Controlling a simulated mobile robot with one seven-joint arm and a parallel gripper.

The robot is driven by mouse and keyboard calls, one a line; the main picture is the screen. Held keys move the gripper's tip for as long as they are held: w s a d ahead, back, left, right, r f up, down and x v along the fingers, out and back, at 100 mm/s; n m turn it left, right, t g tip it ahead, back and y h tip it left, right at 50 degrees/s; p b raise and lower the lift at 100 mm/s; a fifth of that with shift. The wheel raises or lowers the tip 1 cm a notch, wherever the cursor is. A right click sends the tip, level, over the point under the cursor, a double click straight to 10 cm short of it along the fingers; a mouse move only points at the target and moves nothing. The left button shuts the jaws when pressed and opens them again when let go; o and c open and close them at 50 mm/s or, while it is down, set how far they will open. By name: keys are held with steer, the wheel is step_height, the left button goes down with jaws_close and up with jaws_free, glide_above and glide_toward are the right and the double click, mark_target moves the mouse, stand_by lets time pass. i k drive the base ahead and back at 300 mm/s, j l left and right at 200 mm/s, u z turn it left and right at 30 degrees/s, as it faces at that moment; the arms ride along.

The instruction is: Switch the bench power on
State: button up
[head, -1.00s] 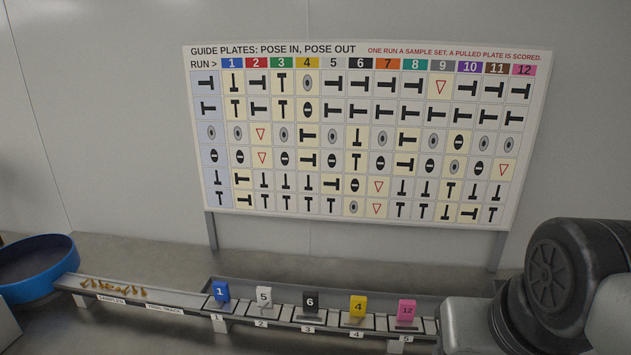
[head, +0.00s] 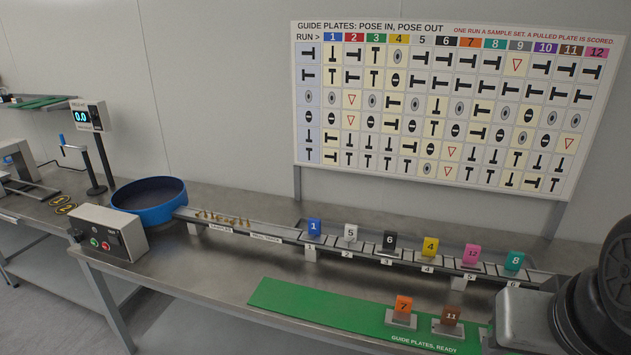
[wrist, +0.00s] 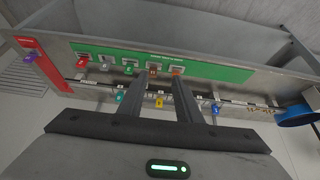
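A grey control box (head: 108,238) stands on the left part of the bench, left of the blue bowl (head: 148,200). Its front has a green button (head: 94,242) and a red button (head: 105,246), with a black knob (head: 77,235) at the left end. Its labels are too small to read, and I cannot tell which part switches bench power. My gripper (wrist: 162,84) is open and empty in the wrist view, above the bench and far from the box. In the head view my arm fills the lower right and the fingers are hidden.
A feed track (head: 262,232) runs right from the bowl, with small brass parts and numbered plates standing along it. A green mat (head: 290,297) holds plates 7 (head: 403,305) and 11 (head: 451,314). A display (head: 87,116) reads 0.0.

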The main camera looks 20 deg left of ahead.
mark_target(79, 238)
steer(key=k+u, duration=0.1)
steer(key=u, duration=0.35)
steer(key=k+j+u, duration=0.1)
steer(key=u, duration=0.35)
steer(key=j+u, duration=0.15)
steer(key=u, duration=0.95)
steer(key=i+j, duration=0.4)
steer(key=i, duration=0.3)
steer(key=i+j+z, duration=0.15)
steer(key=i+j, duration=0.25)
steer(key=i, duration=0.35)
steer(key=i+j, duration=0.5)
steer(key=i, duration=0.2)
steer(key=i+j+z, duration=0.15)
steer(key=i+j, duration=0.35)
steer(key=i, duration=0.15)
